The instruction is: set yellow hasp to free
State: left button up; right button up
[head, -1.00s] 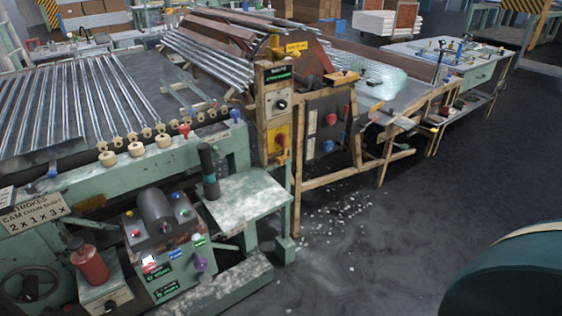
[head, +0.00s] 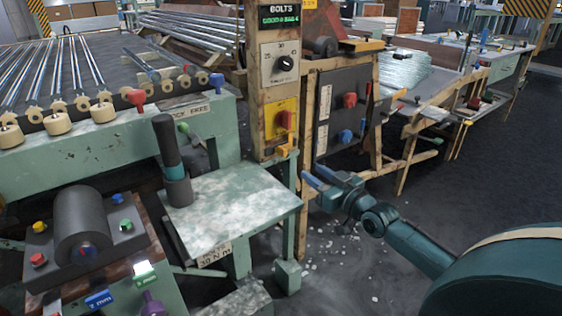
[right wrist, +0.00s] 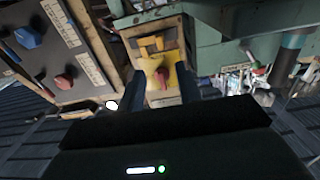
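The yellow hasp (head: 286,151) is a small orange-yellow piece at the lower end of a yellow switch panel (head: 272,123) on a wooden post. A red knob (head: 285,121) sits just above it. In the right wrist view, which looks upside down, the hasp (right wrist: 152,43) shows above the panel's red knob (right wrist: 161,76). My right gripper (head: 314,180) is open and empty, below and right of the hasp and apart from it. In the right wrist view its two dark fingers (right wrist: 160,90) stand apart, with the panel seen between them. My left gripper is out of view.
A grey box (head: 345,112) with a red and a blue knob stands right of the post. A green side table (head: 230,210) with a dark upright cylinder is at left. White bits litter the floor (head: 335,250).

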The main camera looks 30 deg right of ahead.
aim_at(285, 153)
jog(key=w+b, duration=0.1)
jog(key=w, duration=0.2)
jog(key=w+b, duration=0.1)
jog(key=w, duration=0.3)
jog(key=w+a+b, duration=0.1)
jog(key=w, duration=0.3)
jog(key=shift+w+b, duration=0.15)
jog(key=shift+b, duration=0.15)
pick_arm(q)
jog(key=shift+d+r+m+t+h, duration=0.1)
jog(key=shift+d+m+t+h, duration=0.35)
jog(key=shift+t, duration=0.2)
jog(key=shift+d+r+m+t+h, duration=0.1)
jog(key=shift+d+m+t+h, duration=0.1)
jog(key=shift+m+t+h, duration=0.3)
pick_arm(e)
jog(key=shift+w, duration=0.65)
grip_shut()
